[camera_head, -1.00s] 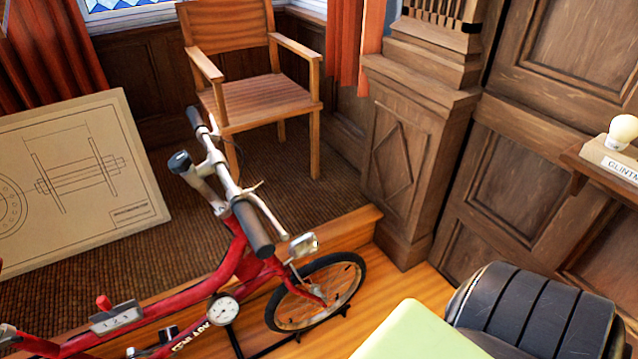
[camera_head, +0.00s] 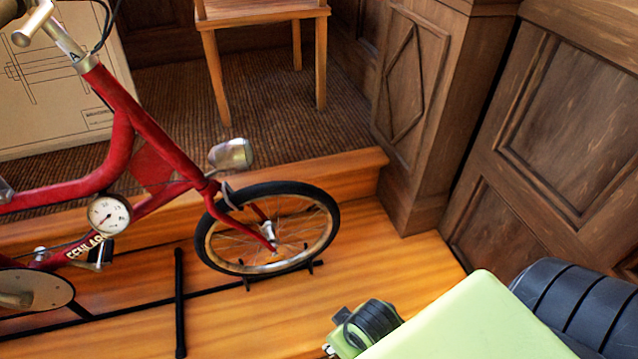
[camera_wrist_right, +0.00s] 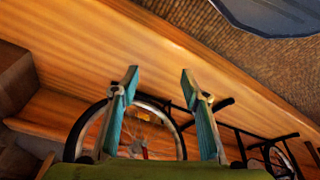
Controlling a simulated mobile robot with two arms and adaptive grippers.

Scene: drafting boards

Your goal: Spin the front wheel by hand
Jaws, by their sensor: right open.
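The front wheel (camera_head: 286,226) stands upright at the end of the red bicycle (camera_head: 130,125). It has a black tyre, a tan rim and thin spokes, and the red fork reaches its hub. In the right wrist view the wheel (camera_wrist_right: 150,130) shows low, beyond and partly between my fingers. My right gripper (camera_wrist_right: 159,74) is open and empty, with two teal fingers spread apart. In the head view, my green right arm part comes in at the lower right, apart from the wheel; the fingertips do not show there. My left gripper is not in view.
A black stand (camera_head: 180,300) holds the bicycle above the wooden floor. A wooden step (camera_head: 350,178) runs behind the wheel. A panelled pillar (camera_head: 410,120) stands at the right. Bare floor (camera_head: 390,265) lies right of the wheel. A wooden chair (camera_head: 262,14) stands on the carpet.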

